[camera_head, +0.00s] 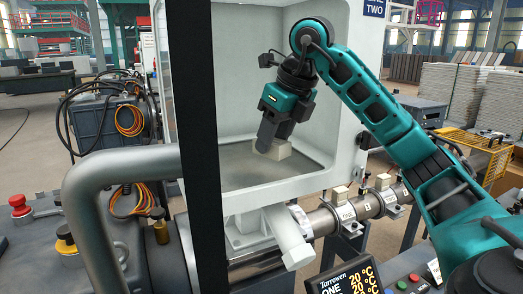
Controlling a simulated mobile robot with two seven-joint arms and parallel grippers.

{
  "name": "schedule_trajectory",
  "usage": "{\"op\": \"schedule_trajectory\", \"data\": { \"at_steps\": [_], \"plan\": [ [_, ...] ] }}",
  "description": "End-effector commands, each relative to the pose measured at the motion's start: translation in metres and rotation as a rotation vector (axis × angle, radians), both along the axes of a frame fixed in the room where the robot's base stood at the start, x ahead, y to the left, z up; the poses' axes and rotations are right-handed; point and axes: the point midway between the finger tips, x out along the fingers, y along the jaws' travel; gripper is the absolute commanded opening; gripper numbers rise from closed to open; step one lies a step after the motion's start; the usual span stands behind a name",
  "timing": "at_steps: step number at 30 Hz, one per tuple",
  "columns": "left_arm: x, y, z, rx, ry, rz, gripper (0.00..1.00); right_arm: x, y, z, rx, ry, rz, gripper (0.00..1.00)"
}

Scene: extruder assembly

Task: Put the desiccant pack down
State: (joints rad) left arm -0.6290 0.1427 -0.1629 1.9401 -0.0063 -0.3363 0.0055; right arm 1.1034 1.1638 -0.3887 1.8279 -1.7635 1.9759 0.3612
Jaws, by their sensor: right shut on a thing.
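The desiccant pack (281,149) is a small pale, off-white block inside the open white cabinet (343,55). My right gripper (267,139) points down into the cabinet and is shut on the pack; its dark fingers hide part of it. The pack is low, close to the grey cabinet floor (240,176); I cannot tell whether it touches the floor. My left gripper is not in view.
A black upright post (195,120) and a thick grey tubular handle (85,205) stand in front on the left. A metal barrel (325,218) runs below the cabinet. A display (345,278) is at the bottom. The cabinet floor around the pack looks clear.

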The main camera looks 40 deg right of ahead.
Motion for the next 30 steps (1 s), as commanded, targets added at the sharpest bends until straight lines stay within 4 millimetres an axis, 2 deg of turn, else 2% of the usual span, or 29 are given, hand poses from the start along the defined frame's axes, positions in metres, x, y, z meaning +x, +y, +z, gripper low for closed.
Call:
{"op": "schedule_trajectory", "data": {
  "at_steps": [3,7,10,17,22,30],
  "plan": [
    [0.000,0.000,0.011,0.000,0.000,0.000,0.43,0.027,-0.007,0.003,0.004,0.001,0.001,0.16],
    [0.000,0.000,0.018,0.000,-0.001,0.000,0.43,0.052,-0.015,0.003,0.004,0.001,0.001,0.16],
    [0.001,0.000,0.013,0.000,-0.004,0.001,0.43,0.050,-0.017,-0.019,-0.002,0.004,0.001,0.16],
    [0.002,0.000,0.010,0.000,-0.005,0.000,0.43,0.050,-0.016,-0.037,0.000,0.001,0.000,0.16],
    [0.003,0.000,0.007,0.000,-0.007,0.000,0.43,0.049,-0.016,-0.060,0.000,0.004,0.001,0.16],
    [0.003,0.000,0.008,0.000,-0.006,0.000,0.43,0.054,-0.017,-0.070,0.000,-0.001,0.001,0.16]
  ]
}}
